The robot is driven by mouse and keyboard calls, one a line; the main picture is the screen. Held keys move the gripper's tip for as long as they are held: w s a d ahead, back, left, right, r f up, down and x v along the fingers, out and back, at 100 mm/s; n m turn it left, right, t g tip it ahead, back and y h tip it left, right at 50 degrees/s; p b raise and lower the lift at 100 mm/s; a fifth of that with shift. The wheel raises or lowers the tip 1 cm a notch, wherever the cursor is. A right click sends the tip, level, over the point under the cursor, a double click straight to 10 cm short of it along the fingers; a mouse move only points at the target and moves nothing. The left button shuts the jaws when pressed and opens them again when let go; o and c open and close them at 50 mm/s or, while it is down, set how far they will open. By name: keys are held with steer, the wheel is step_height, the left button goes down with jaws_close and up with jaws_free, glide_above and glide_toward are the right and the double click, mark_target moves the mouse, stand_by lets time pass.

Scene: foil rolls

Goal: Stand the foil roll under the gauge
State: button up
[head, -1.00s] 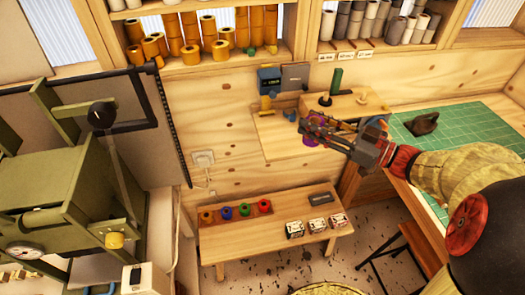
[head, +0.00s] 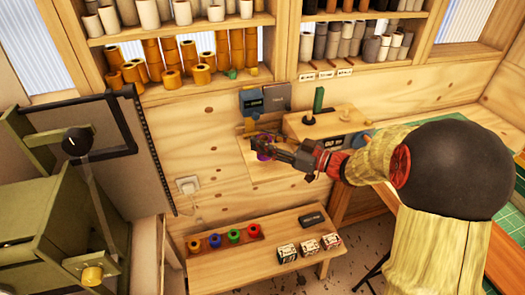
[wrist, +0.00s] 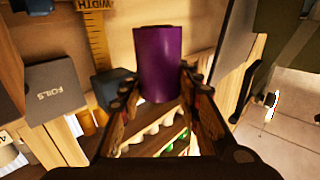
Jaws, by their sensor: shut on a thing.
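The purple foil roll (wrist: 160,65) is between the two fingers of my gripper (wrist: 160,98) in the wrist view, with its lower part between the fingertips. In the head view the roll (head: 264,155) shows as a small purple patch, partly hidden by my gripper (head: 262,146). My gripper is shut on it near the small wooden wall shelf. A blue device with a dark display (head: 251,103), which looks like the gauge, is on the wall just above. A yellow scale marked WIDTH (wrist: 97,35) shows in the wrist view. Whether the roll touches the shelf, I cannot tell.
A grey FOILS panel (head: 277,97) is beside the blue device. A wooden block with a green post (head: 319,100) stands to the right. A low bench (head: 255,263) below holds several coloured rolls and small boxes. Shelves of rolls (head: 180,85) are above.

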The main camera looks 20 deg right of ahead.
steer(key=f, duration=0.2)
steer(key=f+b, duration=0.1)
steer(key=shift+w+a+f, duration=0.15)
steer(key=shift+w+f, duration=0.2)
steer(key=shift+w, duration=0.05)
steer(key=shift+f, duration=0.1)
steer(key=shift+f, duration=0.2)
steer(key=o, duration=1.2)
steer(key=shift+r, duration=0.1)
